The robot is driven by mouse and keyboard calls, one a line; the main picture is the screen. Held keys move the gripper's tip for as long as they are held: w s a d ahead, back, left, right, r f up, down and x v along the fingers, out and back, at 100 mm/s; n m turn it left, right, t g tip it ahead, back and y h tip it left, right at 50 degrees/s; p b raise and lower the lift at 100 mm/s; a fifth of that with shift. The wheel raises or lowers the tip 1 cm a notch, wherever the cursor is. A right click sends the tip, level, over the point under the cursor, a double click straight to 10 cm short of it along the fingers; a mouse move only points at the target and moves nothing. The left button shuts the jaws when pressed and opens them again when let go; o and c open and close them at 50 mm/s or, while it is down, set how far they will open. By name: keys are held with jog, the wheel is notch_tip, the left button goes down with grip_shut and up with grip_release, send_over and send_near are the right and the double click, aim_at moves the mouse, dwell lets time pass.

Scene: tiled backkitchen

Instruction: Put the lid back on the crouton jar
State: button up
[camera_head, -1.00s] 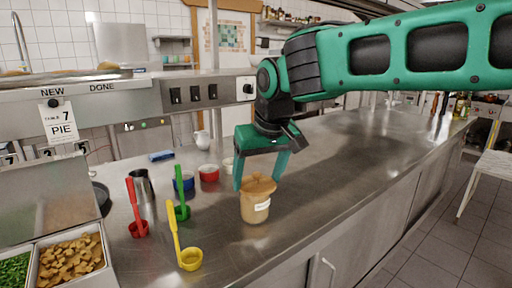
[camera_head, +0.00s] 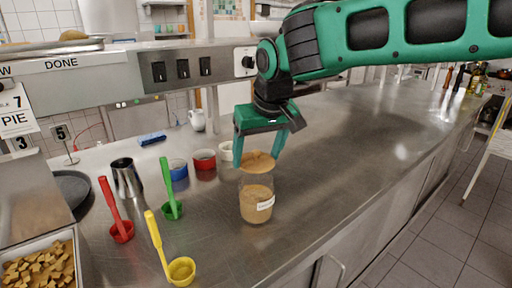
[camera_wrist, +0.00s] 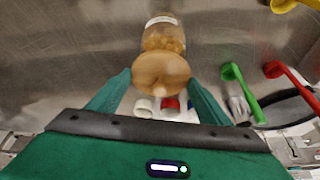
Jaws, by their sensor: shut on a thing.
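The crouton jar (camera_head: 256,205) stands upright on the steel counter, a clear jar with tan contents and a white label. My gripper (camera_head: 263,157) is shut on the brown round lid (camera_head: 257,162) and holds it above the jar's mouth. In the head view a short stretch of clear glass shows below the lid. In the wrist view the lid (camera_wrist: 160,70) sits between my two fingers (camera_wrist: 160,84), and the jar (camera_wrist: 163,36) shows beyond it, partly covered. The exact gap between lid and rim is hard to tell.
The counter right of the jar (camera_head: 345,165) is clear.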

aim_at(259, 163)
jog(key=shift+f, duration=1.95)
jog(key=shift+s+r, duration=0.1)
jog(key=shift+s, duration=0.1)
dwell(1.0)
jog(key=o, duration=1.3)
jog(key=shift+r, duration=3.35)
